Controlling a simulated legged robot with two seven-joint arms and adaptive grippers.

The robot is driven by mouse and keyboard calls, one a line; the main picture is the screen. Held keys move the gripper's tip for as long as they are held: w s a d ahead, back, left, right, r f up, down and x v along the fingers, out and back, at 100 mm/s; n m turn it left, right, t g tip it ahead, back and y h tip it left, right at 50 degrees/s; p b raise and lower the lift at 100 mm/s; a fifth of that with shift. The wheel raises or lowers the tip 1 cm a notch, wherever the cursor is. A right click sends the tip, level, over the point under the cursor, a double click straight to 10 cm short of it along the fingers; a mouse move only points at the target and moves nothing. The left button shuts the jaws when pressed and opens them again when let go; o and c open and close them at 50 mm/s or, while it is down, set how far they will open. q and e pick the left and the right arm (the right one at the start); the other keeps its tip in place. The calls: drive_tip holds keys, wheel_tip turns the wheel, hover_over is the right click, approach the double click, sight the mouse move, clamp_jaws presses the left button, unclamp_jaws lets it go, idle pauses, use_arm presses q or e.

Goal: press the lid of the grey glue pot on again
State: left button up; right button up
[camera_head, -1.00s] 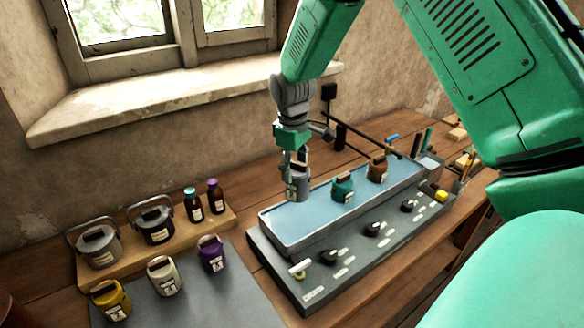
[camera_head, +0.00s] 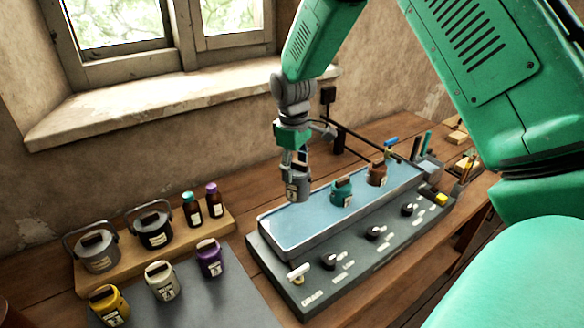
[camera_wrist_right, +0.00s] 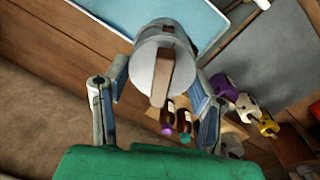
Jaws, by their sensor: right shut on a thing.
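The grey glue pot (camera_head: 298,184) hangs upright in my right gripper (camera_head: 297,160), over the left part of the blue-bottomed bath. In the right wrist view the grey round top of the pot, with a tan bar handle (camera_wrist_right: 163,75), lies between the two fingers of my right gripper (camera_wrist_right: 160,98). The right gripper is shut on it. I cannot tell whether the fingers bear on the lid or the body, nor how well the lid is seated. My left gripper is not in view.
A teal pot (camera_head: 341,193) and a brown pot (camera_head: 377,173) stand in the bath (camera_head: 278,234), behind a panel with knobs (camera_head: 329,262). Two lidded cans and two bottles stand on a wooden board (camera_head: 178,242). Yellow, white and purple pots stand on a grey mat (camera_head: 215,300).

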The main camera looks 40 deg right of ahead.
drive_tip(key=shift+d, duration=0.8)
drive_tip(key=shift+a+r, duration=0.45)
drive_tip(key=shift+a, duration=0.3)
drive_tip(key=shift+d, duration=0.75)
drive_tip(key=shift+a+r, duration=0.3)
drive_tip(key=shift+a, duration=0.25)
drive_tip(key=o, duration=1.1)
drive_tip(key=shift+d, duration=0.45)
drive_tip(key=o, duration=0.5)
drive_tip(key=shift+a, duration=0.1)
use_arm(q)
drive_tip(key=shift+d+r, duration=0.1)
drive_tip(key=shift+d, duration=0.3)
use_arm(e)
drive_tip(key=shift+a, duration=0.1)
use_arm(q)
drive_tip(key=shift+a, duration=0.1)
use_arm(e)
drive_tip(key=shift+a, duration=0.1)
